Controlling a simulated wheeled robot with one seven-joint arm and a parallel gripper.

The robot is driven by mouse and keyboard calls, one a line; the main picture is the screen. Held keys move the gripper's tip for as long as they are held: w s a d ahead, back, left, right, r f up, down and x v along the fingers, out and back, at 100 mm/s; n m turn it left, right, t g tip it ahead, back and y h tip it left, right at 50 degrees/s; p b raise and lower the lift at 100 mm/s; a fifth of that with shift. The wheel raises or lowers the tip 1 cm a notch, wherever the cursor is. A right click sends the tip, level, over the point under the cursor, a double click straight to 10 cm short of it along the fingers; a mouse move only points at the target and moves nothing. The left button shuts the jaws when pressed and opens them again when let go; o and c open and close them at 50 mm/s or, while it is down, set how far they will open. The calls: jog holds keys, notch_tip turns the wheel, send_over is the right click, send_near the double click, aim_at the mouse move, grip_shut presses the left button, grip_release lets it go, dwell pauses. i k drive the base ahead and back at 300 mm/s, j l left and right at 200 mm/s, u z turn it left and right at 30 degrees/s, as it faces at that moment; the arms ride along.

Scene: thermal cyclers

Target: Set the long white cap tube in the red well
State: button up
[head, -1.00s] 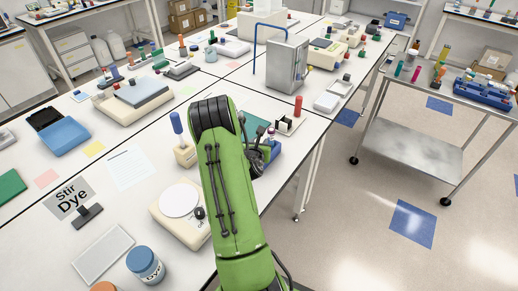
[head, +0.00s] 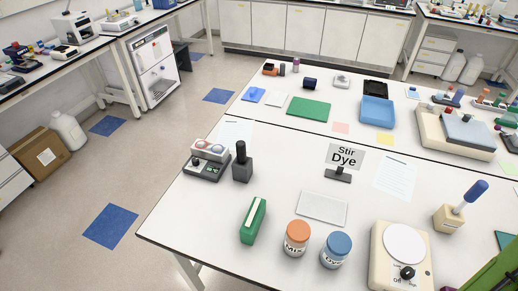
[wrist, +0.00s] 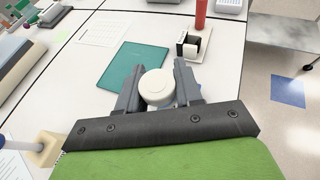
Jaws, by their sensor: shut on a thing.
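My gripper (wrist: 158,76) shows in the wrist view, with its two grey fingers closed on the sides of a round white cap (wrist: 157,87). The cap is seen from above, so the tube's length below it is hidden. A small grey device (head: 205,172) stands near the left edge of the bench. Its light top bears a red round spot (head: 199,145) and a second round spot beside it. The red spot may be the red well, but it is too small to tell.
A black block with a post (head: 242,166), a green box (head: 253,221), two jars (head: 297,238) and a "Stir Dye" sign (head: 345,157) stand on the bench. A stirrer (head: 402,255) is at right. In the wrist view, a teal mat (wrist: 135,62) lies beyond my gripper.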

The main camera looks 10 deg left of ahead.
aim_at(203, 153)
jog(key=k, duration=0.95)
